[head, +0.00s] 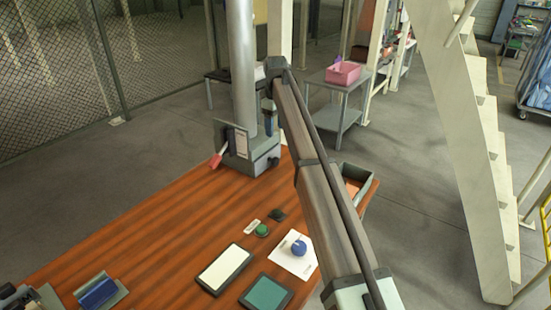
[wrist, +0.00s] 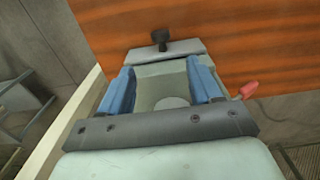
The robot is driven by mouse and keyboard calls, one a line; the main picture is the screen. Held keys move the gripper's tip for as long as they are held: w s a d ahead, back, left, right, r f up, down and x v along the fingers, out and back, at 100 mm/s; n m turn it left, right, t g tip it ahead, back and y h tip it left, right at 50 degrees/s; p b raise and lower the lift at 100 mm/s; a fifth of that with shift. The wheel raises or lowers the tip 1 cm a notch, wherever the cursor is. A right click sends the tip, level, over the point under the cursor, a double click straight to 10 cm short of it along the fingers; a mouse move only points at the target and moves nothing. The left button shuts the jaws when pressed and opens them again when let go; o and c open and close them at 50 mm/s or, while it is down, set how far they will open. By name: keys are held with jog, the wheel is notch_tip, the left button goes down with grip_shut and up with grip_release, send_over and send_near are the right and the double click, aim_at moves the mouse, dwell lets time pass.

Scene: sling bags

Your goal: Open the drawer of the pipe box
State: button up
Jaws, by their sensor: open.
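The pipe box (head: 238,164) is a grey box on the far edge of the wooden table, with a tall grey pipe (head: 243,75) rising from it. A dark knob (head: 273,162) sticks out of its drawer front; the drawer looks shut. In the wrist view the knob (wrist: 160,38) is at the top, beyond the grey front edge (wrist: 185,50). My gripper (head: 270,125) is above the box, close to the pipe. In the wrist view its blue fingers (wrist: 162,80) are apart, with the box below between them and nothing gripped. The knob lies ahead of the fingertips.
A red-handled item (head: 217,160) is beside the box. The wooden table (head: 165,235) carries a blue ball on white paper (head: 298,248), a green button (head: 262,230), two flat panels (head: 224,268) and an open bin (head: 355,180). The wood before the knob is clear.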

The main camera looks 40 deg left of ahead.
aim_at(276, 158)
notch_tip(276, 158, down, 14)
jog(key=shift+r, duration=0.15)
dwell(0.5)
jog(key=shift+c, duration=0.3)
grip_shut()
